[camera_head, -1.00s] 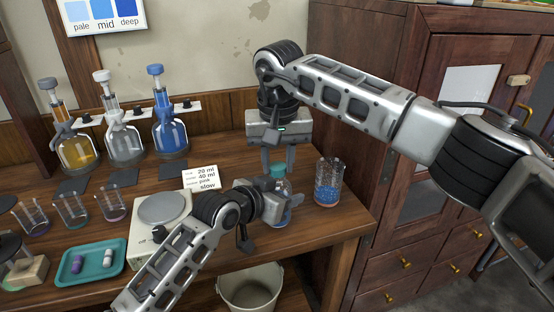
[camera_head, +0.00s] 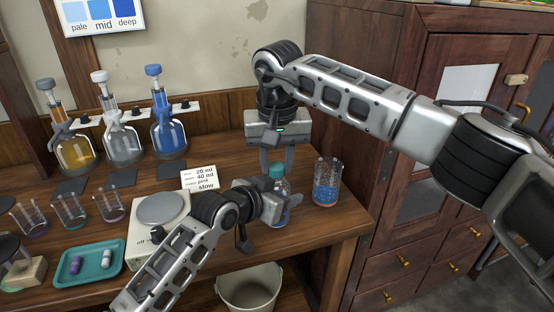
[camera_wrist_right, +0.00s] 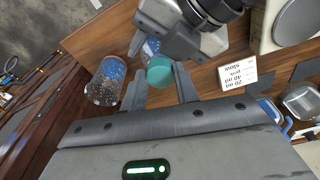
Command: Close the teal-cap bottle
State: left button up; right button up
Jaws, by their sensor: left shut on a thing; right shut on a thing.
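The teal-cap bottle (camera_head: 282,187) stands near the front right of the bench, partly hidden by my grippers. Its clear body shows blue contents low down. The teal cap (camera_head: 277,170) is at the bottle's top; I cannot tell how tightly it sits. My left gripper (camera_head: 275,201) is shut on the bottle's body from the left. My right gripper (camera_head: 277,166) points down from above and is shut on the cap. In the right wrist view the cap (camera_wrist_right: 160,71) is between the right gripper's fingers (camera_wrist_right: 160,88), with the bottle (camera_wrist_right: 151,47) beyond it.
A glass beaker of blue beads (camera_head: 326,184) stands close to the right of the bottle. A scale (camera_head: 160,212) and a note card (camera_head: 199,178) are to the left. A teal tray (camera_head: 92,262) lies front left. Stoppered flasks (camera_head: 168,135) stand behind. A bucket (camera_head: 248,288) is below the bench edge.

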jog(key=shift+s+a+f, duration=0.1)
jog(key=shift+s+f, duration=0.2)
jog(key=shift+f, duration=0.2)
jog(key=shift+s+a+f, duration=0.1)
jog(key=shift+s+f, duration=0.15)
jog(key=shift+f, duration=0.2)
jog(key=o, duration=0.7)
jog(key=shift+s+r, duration=0.15)
jog(key=shift+r, duration=1.85)
jog(key=shift+d+r, duration=0.1)
jog(key=c, duration=0.5)
jog(key=shift+w, duration=0.2)
jog(key=shift+r, duration=0.15)
